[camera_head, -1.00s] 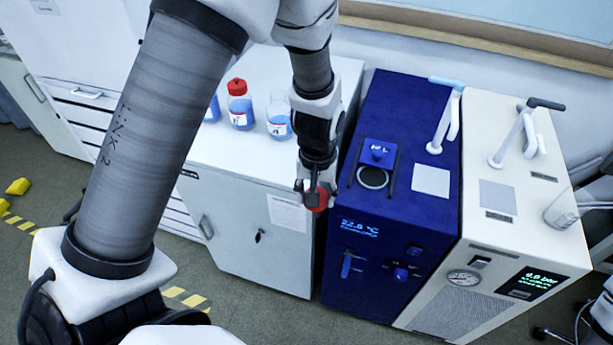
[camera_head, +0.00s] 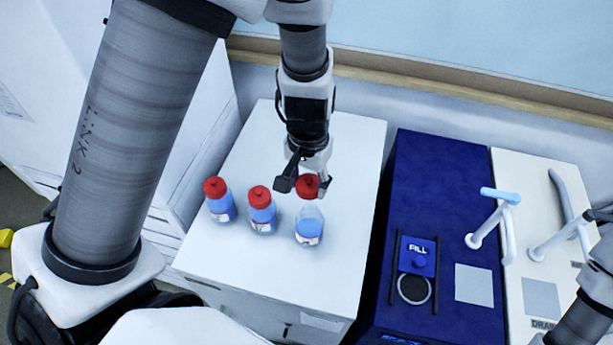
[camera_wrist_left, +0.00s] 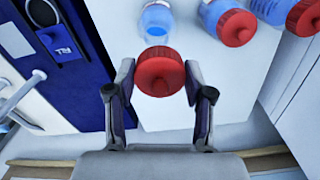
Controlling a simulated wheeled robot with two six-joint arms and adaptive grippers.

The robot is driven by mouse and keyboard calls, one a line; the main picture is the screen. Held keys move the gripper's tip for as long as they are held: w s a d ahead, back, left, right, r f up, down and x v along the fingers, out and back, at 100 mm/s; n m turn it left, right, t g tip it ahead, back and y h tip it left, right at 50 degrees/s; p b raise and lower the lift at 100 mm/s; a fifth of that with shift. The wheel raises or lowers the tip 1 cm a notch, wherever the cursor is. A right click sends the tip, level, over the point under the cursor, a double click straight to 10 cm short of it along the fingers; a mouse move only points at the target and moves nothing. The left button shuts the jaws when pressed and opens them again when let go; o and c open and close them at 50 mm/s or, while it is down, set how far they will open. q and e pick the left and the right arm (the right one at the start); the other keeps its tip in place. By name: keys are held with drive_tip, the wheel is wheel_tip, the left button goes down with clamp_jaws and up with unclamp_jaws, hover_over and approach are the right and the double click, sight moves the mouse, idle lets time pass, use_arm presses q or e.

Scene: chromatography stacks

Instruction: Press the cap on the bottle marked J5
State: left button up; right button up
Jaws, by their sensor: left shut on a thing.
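My left gripper (camera_head: 305,184) is shut on a red cap (camera_head: 307,187), which shows between its fingers in the left wrist view (camera_wrist_left: 160,71). The cap is over the mouth of the rightmost bottle (camera_head: 310,226), a clear bottle with blue liquid and a white label. The bottle's mouth is hidden by the cap, so I cannot tell whether they touch. Two similar bottles with red caps, a middle one (camera_head: 262,215) and a left one (camera_head: 219,206), stand beside it. The label writing is too small to read. My right gripper is out of view.
The bottles stand on a white cabinet top (camera_head: 347,160), with bare room at the front and back. A dark blue machine (camera_head: 440,185) with a "FILL" block and a round opening stands to the right. A cream machine (camera_head: 535,175) stands beyond it.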

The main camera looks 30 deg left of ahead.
sight(309, 210)
use_arm(q)
drive_tip(key=shift+s+d+f+b, duration=0.25)
drive_tip(key=shift+d+b, duration=0.05)
drive_tip(key=shift+b, duration=0.15)
wheel_tip(309, 210, down, 5)
drive_tip(key=b, duration=0.4)
drive_tip(key=shift+w+a, duration=0.1)
drive_tip(key=shift+f+b, duration=0.25)
drive_tip(key=shift+b, duration=0.15)
drive_tip(key=shift+f, duration=0.1)
drive_tip(key=shift+d, duration=0.2)
drive_tip(key=shift+a, duration=0.1)
drive_tip(key=shift+f, duration=0.1)
idle(0.6)
